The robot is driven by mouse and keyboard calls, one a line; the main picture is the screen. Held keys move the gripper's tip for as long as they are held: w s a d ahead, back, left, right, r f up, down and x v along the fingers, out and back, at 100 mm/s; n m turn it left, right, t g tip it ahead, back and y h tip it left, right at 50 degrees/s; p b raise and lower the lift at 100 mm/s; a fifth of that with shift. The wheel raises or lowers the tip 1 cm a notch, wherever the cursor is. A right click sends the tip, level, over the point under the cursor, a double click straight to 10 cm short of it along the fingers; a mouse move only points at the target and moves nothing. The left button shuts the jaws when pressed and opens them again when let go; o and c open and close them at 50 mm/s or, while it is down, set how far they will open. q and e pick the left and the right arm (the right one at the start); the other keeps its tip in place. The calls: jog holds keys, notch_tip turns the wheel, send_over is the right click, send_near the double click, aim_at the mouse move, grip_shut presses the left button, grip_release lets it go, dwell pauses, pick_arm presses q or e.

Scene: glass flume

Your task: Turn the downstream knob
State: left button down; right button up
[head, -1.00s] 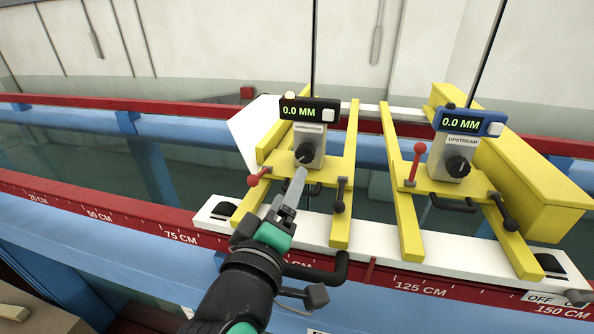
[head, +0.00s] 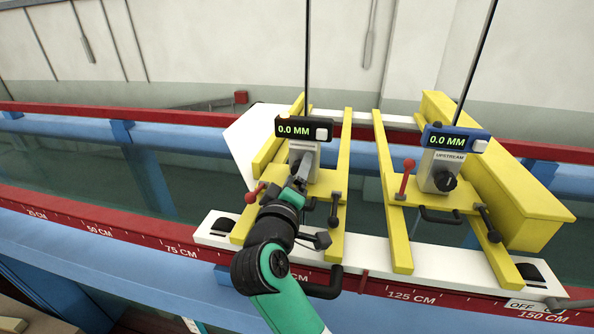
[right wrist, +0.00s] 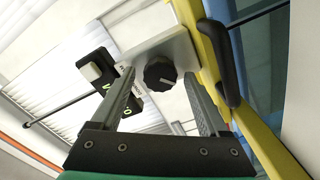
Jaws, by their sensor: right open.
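The downstream knob is a black ridged dial (right wrist: 160,73) on a grey gauge body, seen in the right wrist view between my two fingers, with a gap on each side. In the head view my right gripper (head: 303,172) is in front of the downstream gauge and mostly hides the knob. My right gripper is open and empty; its fingers also show in the right wrist view (right wrist: 159,88). How deep the knob sits between the fingertips is unclear. The downstream display (head: 302,130) reads 0.0 MM. My left gripper is not in view.
The upstream gauge (head: 449,168), with its blue display at 0.0 MM and its own black knob, stands to the right. Yellow frames, a red-knobbed lever (head: 406,178) and black handles (head: 441,216) surround the gauges. A red rail with a centimetre scale (head: 180,250) runs in front.

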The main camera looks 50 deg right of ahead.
grip_shut()
dwell(0.5)
